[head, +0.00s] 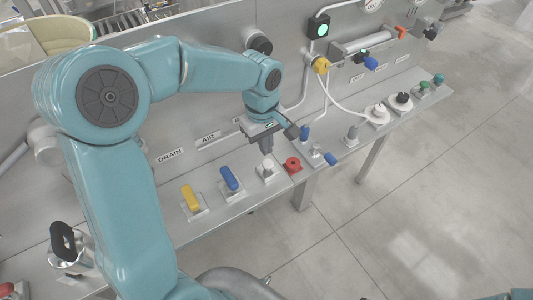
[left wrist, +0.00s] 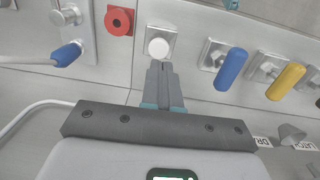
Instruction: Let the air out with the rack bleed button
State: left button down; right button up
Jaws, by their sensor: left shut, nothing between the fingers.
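A white round push button (head: 267,170) on a small square plate stands on the sloped grey panel (head: 225,208). It looks like the bleed button, though its label is hidden or unreadable. My left gripper (head: 267,151) is shut and empty, pointing down just above and behind this button. In the left wrist view the closed fingertips (left wrist: 160,66) lie just short of the white button (left wrist: 159,47). I cannot tell whether they touch it. My right gripper is not in view.
A red round knob (head: 292,165) sits right of the white button. A blue handle (head: 229,179) and a yellow handle (head: 191,198) stand to its left, by AIR and DRAIN labels. More valves and knobs continue right. A green lamp (head: 322,31) is lit on the wall.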

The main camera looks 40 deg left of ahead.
aim_at(266, 164)
pick_arm(q)
jog(key=shift+d+f, duration=0.1)
jog(key=shift+f, duration=2.2)
jog(key=shift+w, duration=0.1)
notch_tip(266, 164, down, 2)
jog(key=shift+f+b, duration=0.1)
jog(key=shift+b, duration=0.95)
jog(key=shift+r, duration=0.2)
jog(key=shift+s+d+f, duration=0.1)
jog(key=shift+s+f, duration=0.05)
jog(key=shift+s, duration=0.05)
